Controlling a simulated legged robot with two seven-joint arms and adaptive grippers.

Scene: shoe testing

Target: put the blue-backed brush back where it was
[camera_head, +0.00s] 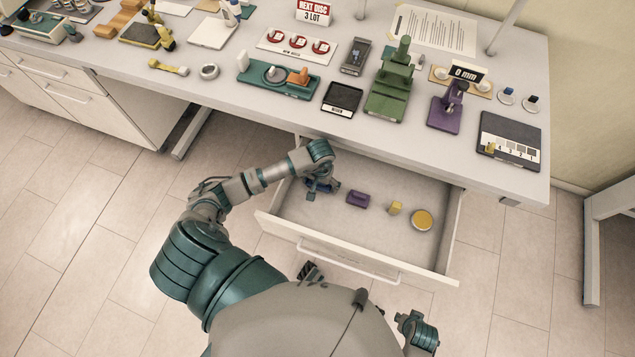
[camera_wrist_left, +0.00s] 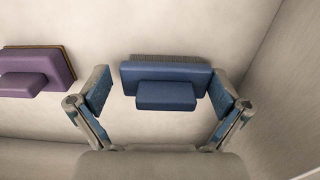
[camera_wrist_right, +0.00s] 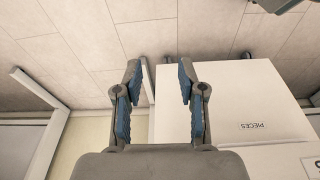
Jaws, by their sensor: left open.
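The blue-backed brush (camera_wrist_left: 165,79) lies in the open drawer (camera_head: 335,222), near its left side, with bristles along its far edge. My left gripper (camera_head: 319,188) is down in the drawer over the brush. In the left wrist view my left gripper's fingers (camera_wrist_left: 160,93) stand open on either side of the brush, with visible gaps. In the head view this gripper mostly hides the brush. My right gripper (camera_wrist_right: 158,82) is open and empty in the right wrist view, above the floor and a white box marked PIECES (camera_wrist_right: 232,95).
In the drawer, right of the blue brush, are a purple-backed brush (camera_head: 358,198), a small yellow block (camera_head: 396,208) and a round yellow tin (camera_head: 422,219). The worktop (camera_head: 225,92) above the drawer holds tools and trays. The drawer's front half is bare.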

